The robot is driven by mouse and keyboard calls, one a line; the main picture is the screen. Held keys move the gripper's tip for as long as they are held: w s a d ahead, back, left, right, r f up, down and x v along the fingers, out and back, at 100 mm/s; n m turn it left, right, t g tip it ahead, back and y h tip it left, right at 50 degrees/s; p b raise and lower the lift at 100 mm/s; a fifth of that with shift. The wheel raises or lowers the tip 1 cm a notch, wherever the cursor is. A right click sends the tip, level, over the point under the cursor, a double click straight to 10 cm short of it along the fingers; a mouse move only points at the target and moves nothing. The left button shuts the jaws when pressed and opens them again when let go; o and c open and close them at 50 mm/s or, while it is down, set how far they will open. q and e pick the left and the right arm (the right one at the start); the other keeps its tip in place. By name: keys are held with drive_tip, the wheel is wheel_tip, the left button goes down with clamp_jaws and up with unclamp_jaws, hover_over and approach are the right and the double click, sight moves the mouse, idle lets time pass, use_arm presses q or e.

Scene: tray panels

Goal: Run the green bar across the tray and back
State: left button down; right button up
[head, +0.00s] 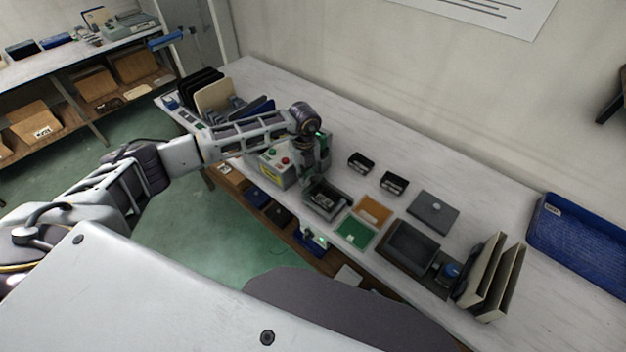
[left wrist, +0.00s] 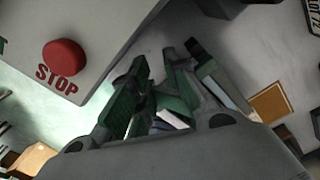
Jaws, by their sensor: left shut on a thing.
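My left gripper (head: 318,172) points down over the table, between the button box and the dark grey open tray (head: 325,213). In the left wrist view its fingers (left wrist: 160,82) are close together. Green shows at the fingers, which seems to be the green bar (left wrist: 130,97); fingers and shadow hide much of its outline. The tray holds a small grey item. An orange panel (head: 374,210) and a green panel (head: 353,232) lie beside the tray on the right. My right gripper is in neither view.
The button box (head: 277,168) with a red STOP button (left wrist: 64,57) stands close left of the gripper. Small black bins (head: 361,162), a grey plate (head: 433,212) and a larger dark tray (head: 411,246) lie to the right. Upright boards and a blue crate (head: 580,240) stand farther right.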

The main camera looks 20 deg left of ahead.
use_arm(q)
drive_tip(key=shift+a+r, duration=0.15)
drive_tip(key=shift+a, duration=0.1)
drive_tip(key=shift+w+r, duration=0.1)
drive_tip(key=shift+r, duration=0.05)
drive_tip(key=shift+w+a, duration=0.1)
drive_tip(key=shift+r, duration=0.2)
wheel_tip(320, 180, up, 7)
drive_tip(key=p, duration=0.4)
idle(1.0)
drive_tip(key=shift+f, duration=0.15)
idle(0.3)
